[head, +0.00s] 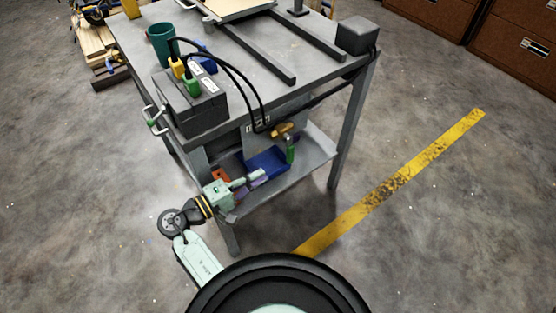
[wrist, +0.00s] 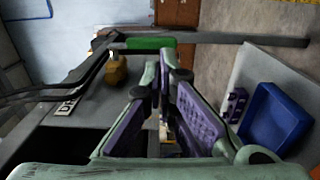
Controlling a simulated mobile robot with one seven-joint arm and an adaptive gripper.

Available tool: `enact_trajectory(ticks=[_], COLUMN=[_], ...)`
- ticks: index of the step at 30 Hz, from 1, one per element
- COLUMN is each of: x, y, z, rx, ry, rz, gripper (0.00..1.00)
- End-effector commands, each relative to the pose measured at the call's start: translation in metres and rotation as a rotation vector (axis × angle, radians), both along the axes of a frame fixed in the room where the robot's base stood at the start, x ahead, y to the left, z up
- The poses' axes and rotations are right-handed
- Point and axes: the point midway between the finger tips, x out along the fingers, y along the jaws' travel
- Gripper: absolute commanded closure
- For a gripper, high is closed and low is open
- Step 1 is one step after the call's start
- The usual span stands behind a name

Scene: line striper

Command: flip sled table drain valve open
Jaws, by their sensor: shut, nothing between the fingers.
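The drain valve has a brass-yellow body (head: 282,130) under the table's front edge, and its green handle (head: 291,152) hangs down from it. In the wrist view the brass body (wrist: 116,70) is left of my fingers, and the green handle (wrist: 150,43) lies just beyond the fingertips. My gripper (head: 260,177) is shut and empty, below and left of the handle in the head view. In the wrist view my gripper (wrist: 164,68) shows its purple pads, with the tips close together. I see a gap to the handle in the head view; contact is not visible.
The grey table (head: 262,75) stands over a lower shelf (head: 318,150) holding a blue bin (head: 266,162), which also shows in the wrist view (wrist: 275,118). Black hoses (head: 246,88) run from a dark box (head: 190,103) toward the valve. Floor right of the table is open.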

Motion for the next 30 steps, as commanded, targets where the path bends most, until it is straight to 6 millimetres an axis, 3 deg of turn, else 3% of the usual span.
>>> enact_trajectory(ticks=[6, 12, 30], x=[0.025, 0.039, 0.046], y=[-0.037, -0.055, -0.060], z=[0.002, 0.001, -0.002], rx=[-0.001, -0.001, -0.006], ry=[0.002, 0.002, -0.005], rz=[-0.004, -0.001, 0.000], gripper=[1.00, 1.00, 1.00])
